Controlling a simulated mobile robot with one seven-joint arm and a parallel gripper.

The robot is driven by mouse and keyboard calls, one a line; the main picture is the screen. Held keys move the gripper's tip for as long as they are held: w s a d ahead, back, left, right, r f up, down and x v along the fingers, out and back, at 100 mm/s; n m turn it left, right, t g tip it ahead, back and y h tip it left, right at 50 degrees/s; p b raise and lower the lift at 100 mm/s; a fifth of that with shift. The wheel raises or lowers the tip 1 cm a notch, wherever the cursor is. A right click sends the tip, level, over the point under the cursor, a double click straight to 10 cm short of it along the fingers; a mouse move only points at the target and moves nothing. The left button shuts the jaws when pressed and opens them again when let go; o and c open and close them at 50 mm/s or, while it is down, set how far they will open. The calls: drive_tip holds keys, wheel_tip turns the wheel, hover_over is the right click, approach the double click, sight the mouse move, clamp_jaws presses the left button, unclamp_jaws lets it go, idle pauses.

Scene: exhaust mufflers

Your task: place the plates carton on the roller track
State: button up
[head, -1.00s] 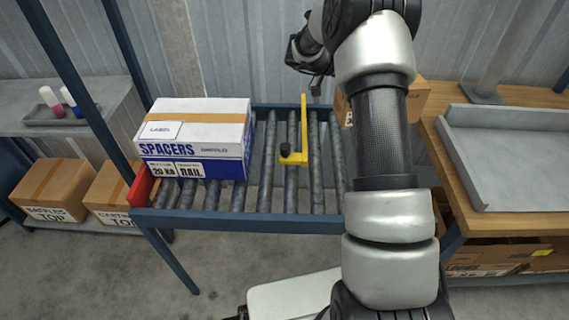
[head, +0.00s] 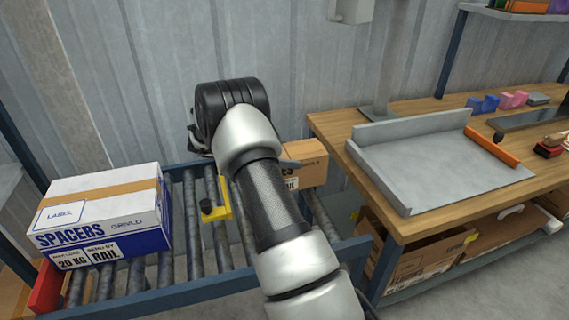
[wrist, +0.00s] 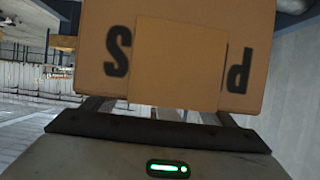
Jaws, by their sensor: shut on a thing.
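The plates carton is a brown box; it shows in the head view (head: 305,166), partly hidden behind my arm, at the right part of the roller track (head: 200,285). In the wrist view the carton (wrist: 245,55) fills the top, its large black letters upside down and partly covered by a plain tan patch. My gripper (wrist: 158,108) is shut on the carton; its fingers are mostly hidden under it. In the head view the gripper is hidden behind my arm. I cannot tell whether the carton touches the rollers.
A white and blue spacers carton (head: 105,215) sits on the track's left part. A yellow bracket (head: 221,205) with a black knob stands mid-track. A wooden bench (head: 340,130) with a grey tray (head: 430,165) is at the right; brown boxes (head: 430,258) lie below.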

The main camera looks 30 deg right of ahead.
drive_tip(key=shift+f, duration=1.3)
drive_tip(key=shift+f, duration=0.15)
drive_tip(key=o, duration=2.1)
drive_tip(key=shift+f, duration=0.1)
